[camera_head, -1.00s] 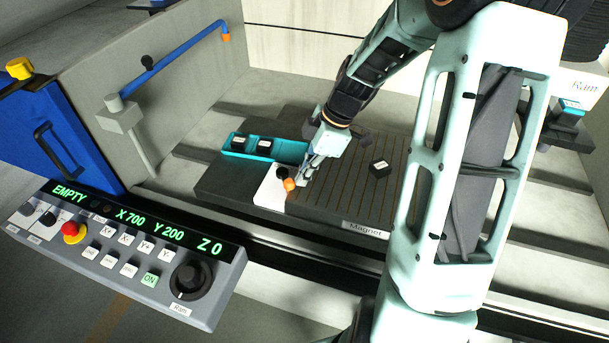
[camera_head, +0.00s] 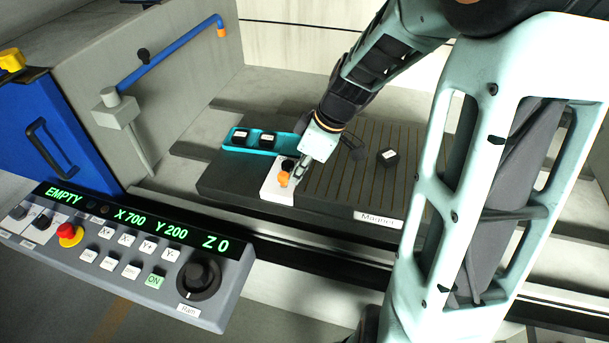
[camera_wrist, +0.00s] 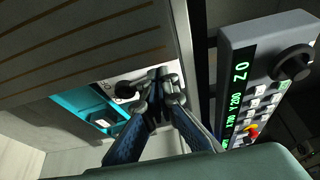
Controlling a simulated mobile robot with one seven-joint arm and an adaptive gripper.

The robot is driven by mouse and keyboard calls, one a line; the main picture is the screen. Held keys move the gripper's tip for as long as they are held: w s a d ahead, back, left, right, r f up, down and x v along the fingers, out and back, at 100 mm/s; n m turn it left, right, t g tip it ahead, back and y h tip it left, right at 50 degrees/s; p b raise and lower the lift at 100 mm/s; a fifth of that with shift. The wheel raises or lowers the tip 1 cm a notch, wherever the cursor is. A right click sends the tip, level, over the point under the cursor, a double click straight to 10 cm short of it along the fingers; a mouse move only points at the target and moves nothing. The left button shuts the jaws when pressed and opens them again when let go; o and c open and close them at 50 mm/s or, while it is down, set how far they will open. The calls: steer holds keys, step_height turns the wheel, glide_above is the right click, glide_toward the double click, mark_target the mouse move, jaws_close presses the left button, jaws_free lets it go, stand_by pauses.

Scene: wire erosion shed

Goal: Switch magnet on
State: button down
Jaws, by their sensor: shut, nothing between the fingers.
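The magnet (camera_head: 345,186) is a dark block with fine lines across its top and a "Magnet" label on its front. On its left end is a white plate (camera_head: 275,190) with a black knob (camera_head: 287,164) and an orange-tipped lever (camera_head: 283,179). The knob (camera_wrist: 126,92) and plate also show in the wrist view. My gripper (camera_head: 298,178) is shut and empty, low over the plate, just right of the orange tip. Whether it touches the lever I cannot tell. In the wrist view my fingertips (camera_wrist: 162,80) are beside the knob and the orange tip is hidden.
A teal tray (camera_head: 228,146) with two black labelled blocks sits behind the plate. A loose black block (camera_head: 387,156) lies on the magnet. The control panel (camera_head: 120,270) stands at front left, reading EMPTY. A blue pipe (camera_head: 185,45) rises at the back left.

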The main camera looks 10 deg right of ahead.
mark_target(281, 179)
steer(key=a+m+b, duration=0.1)
steer(key=a+m, duration=0.1)
steer(key=shift+f+m+t+h, duration=0.15)
steer(key=shift+m+t+h, duration=0.15)
steer(key=shift+m+t, duration=0.1)
steer(key=shift+w+a+m+b, duration=0.15)
steer(key=shift+a+m+b, duration=0.4)
steer(key=shift+a+m, duration=0.1)
steer(key=shift+w+a+b, duration=0.25)
steer(key=shift+a+b, duration=0.05)
steer(key=shift+a, duration=0.25)
steer(key=shift+w+a+b, duration=0.25)
steer(key=shift+a+b, duration=0.05)
steer(key=shift+a, duration=0.2)
steer(key=shift+w+a, duration=0.4)
steer(key=shift+a, duration=0.1)
steer(key=shift+w+b, duration=0.1)
steer(key=shift+b, duration=0.2)
steer(key=shift+a, duration=0.1)
